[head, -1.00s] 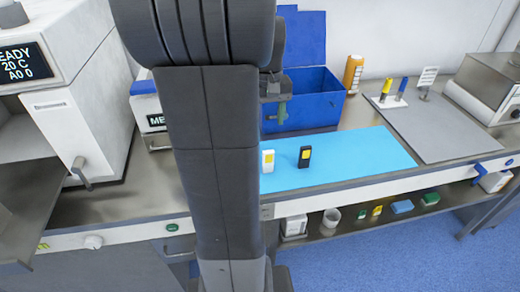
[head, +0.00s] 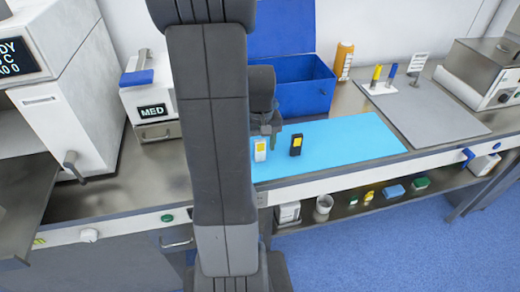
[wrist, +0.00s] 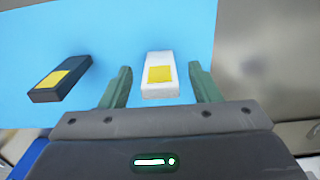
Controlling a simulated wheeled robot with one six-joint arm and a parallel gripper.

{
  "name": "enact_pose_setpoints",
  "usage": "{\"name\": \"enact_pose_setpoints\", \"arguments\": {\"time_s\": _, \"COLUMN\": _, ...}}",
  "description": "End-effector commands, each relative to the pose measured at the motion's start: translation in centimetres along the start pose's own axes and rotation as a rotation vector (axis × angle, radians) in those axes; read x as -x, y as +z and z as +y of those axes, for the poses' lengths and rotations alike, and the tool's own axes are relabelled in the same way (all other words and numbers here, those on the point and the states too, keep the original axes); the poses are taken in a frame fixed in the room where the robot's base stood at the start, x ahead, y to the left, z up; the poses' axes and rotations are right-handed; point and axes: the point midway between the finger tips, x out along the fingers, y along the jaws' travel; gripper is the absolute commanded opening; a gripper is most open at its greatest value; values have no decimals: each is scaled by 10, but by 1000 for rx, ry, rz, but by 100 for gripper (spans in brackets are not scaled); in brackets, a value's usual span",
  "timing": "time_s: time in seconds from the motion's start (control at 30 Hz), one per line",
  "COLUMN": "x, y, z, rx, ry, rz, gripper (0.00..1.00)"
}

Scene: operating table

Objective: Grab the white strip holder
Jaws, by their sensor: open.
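The white strip holder (head: 260,149), with a yellow patch, stands on the blue mat (head: 345,142) in the head view. In the wrist view the white holder (wrist: 160,82) lies between the tips of my two green fingers, with a gap on each side. My gripper (wrist: 161,85) is open and empty. In the head view my gripper (head: 268,132) is just above and behind the holder, partly hidden by my arm. A black holder with a yellow patch (head: 296,144) stands to the right of the white one; the wrist view shows it at left (wrist: 60,79).
A blue open box (head: 305,97) stands behind the mat, beside an orange bottle (head: 344,60). A grey mat (head: 430,115) lies at right with a small rack of yellow and blue items (head: 380,88). A MED-labelled device (head: 150,95) is at left.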

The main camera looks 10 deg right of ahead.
Motion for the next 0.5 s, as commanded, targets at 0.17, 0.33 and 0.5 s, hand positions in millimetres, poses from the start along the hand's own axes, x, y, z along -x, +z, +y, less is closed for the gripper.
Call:
{"name": "enact_pose_setpoints", "arguments": {"time_s": 0.17, "x": -2, "y": 0, "z": 0, "rx": 0, "ry": 0, "rz": 0, "gripper": 56}}
{"name": "enact_pose_setpoints", "arguments": {"time_s": 0.33, "x": -2, "y": 0, "z": 0, "rx": 0, "ry": 0, "rz": 0, "gripper": 37}}
{"name": "enact_pose_setpoints", "arguments": {"time_s": 0.5, "x": -2, "y": 0, "z": 0, "rx": 0, "ry": 0, "rz": 0, "gripper": 8}}
